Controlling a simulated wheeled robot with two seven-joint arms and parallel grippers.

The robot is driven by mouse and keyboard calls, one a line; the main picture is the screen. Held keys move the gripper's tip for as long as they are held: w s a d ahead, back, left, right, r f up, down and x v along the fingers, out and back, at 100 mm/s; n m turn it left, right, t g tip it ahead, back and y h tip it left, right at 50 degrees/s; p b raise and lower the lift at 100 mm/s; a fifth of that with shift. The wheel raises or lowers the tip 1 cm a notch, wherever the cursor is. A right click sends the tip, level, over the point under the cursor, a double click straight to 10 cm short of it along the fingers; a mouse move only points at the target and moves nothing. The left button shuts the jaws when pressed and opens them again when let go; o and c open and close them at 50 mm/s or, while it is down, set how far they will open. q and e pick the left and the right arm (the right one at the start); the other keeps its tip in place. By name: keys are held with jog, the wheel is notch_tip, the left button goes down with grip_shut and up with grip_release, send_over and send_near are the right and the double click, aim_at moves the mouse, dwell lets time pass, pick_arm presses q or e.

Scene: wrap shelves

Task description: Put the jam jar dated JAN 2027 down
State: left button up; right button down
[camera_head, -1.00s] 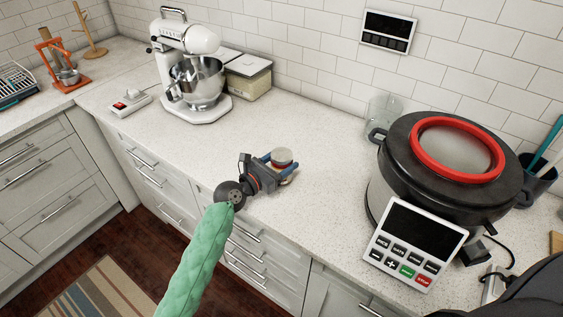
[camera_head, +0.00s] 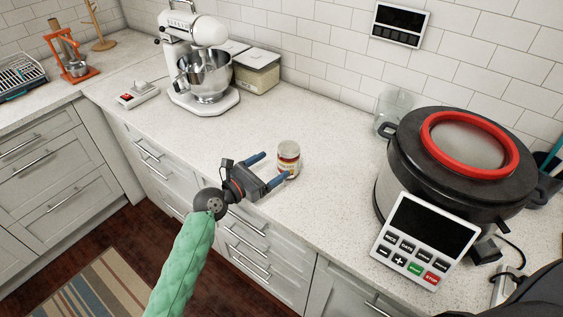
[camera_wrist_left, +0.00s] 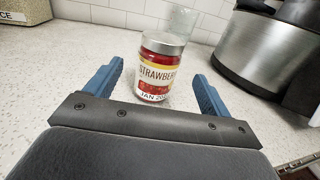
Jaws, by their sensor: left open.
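The jam jar (camera_head: 288,160) stands upright on the white speckled countertop (camera_head: 320,200). In the left wrist view the jar (camera_wrist_left: 158,68) has a silver lid, a strawberry label and the date "JAN 202", its last digit unclear. My left gripper (camera_head: 271,168) is open, its two blue fingers spread wide. In the left wrist view the gripper (camera_wrist_left: 155,85) has the jar ahead, between the lines of its fingers and apart from both. My right gripper is not in view.
A large black-lidded cooker (camera_head: 395,180) with a red ring and button panel stands to the right. A clear glass pitcher (camera_head: 390,112) is behind it. A white stand mixer (camera_head: 200,70) and a lidded container (camera_head: 256,75) stand at the back left. The counter around the jar is clear.

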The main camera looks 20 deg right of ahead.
pick_arm(q)
jog(key=shift+b+v, duration=0.4)
jog(key=shift+v, duration=1.85)
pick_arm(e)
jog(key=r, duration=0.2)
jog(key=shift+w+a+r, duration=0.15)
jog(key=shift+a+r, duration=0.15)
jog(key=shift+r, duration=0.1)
